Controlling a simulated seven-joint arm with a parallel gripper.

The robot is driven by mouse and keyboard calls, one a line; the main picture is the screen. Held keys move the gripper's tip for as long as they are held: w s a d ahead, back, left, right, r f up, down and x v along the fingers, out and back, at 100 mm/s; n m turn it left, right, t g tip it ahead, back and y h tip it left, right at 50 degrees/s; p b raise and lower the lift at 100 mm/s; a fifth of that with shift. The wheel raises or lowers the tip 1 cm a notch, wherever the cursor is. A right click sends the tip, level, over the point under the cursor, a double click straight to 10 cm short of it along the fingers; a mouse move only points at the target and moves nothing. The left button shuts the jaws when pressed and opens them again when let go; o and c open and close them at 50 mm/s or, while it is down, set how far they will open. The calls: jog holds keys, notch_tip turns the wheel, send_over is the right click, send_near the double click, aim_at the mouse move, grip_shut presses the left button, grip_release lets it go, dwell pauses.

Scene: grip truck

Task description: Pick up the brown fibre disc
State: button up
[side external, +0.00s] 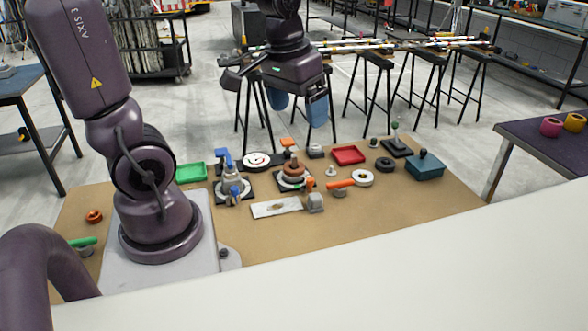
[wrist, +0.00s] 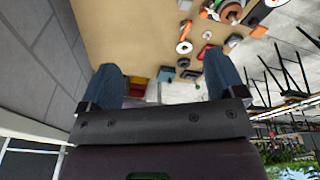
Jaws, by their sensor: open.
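A brown disc (side external: 292,172), which looks like the fibre disc, sits on a fixture with a dark square base (side external: 281,186) near the middle of the board. In the wrist view a brown disc (wrist: 230,12) shows at the top edge, partly cut off. My gripper (side external: 298,106) is open and empty, high above the back of the board, with its two blue fingers pointing down. In the wrist view the fingers (wrist: 165,80) stand wide apart with nothing between them at the tips. The disc is well apart from my gripper.
A blue-handled fixture (side external: 230,185) stands left of the disc, with a white round disc (side external: 256,161) behind. A red tray (side external: 348,154), a white ring (side external: 363,178), an orange-handled tool (side external: 341,185) and a teal box (side external: 425,166) lie to the right. The board's front right is clear.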

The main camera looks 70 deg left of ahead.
jog(key=w+a+f+n+g, duration=0.2)
jog(key=w+a+f+n, duration=0.1)
jog(key=a+f+n, duration=0.55)
jog(key=n, duration=1)
send_over(295, 155)
notch_tip(295, 155, down, 5)
jog(key=shift+s+a+f+n, duration=0.1)
jog(key=shift+f+n, duration=0.15)
notch_tip(295, 155, down, 13)
jog(key=shift+r, duration=0.15)
jog(key=c, duration=1)
